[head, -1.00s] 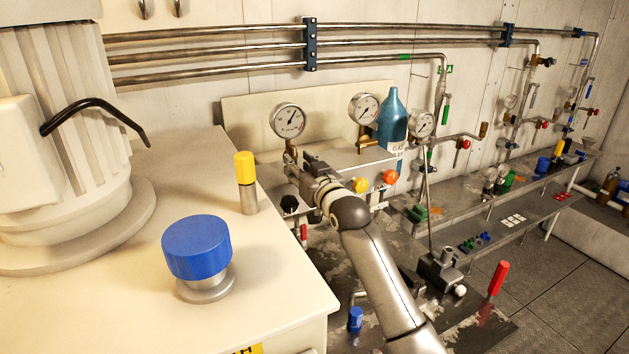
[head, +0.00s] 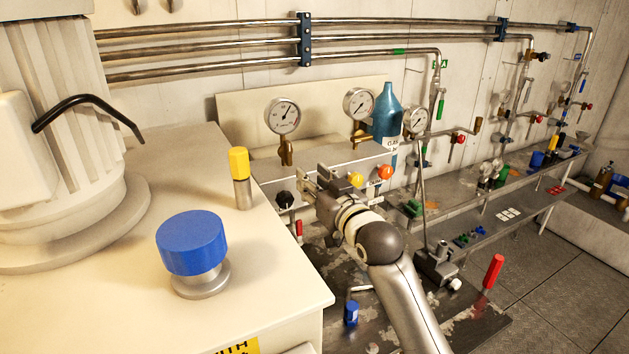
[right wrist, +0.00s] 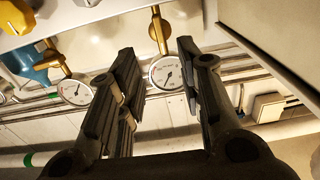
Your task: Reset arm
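My right gripper (head: 312,182) is in front of the gauge panel (head: 345,158) in the head view, its arm coming up from the bottom. In the right wrist view its two fingers (right wrist: 155,80) stand apart with nothing between them. A pressure gauge with a brass stem (head: 283,117) is above and left of the gripper, and a second gauge (head: 359,104) is above and right. In the right wrist view one gauge (right wrist: 166,73) shows beyond the gap between the fingers. My left gripper is not in view.
A cream cabinet top with a blue cap (head: 193,243) and a yellow-topped post (head: 240,178) fills the left. A yellow knob (head: 355,179) and an orange knob (head: 385,171) sit close to my right gripper. A blue bottle (head: 386,112) stands behind the panel.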

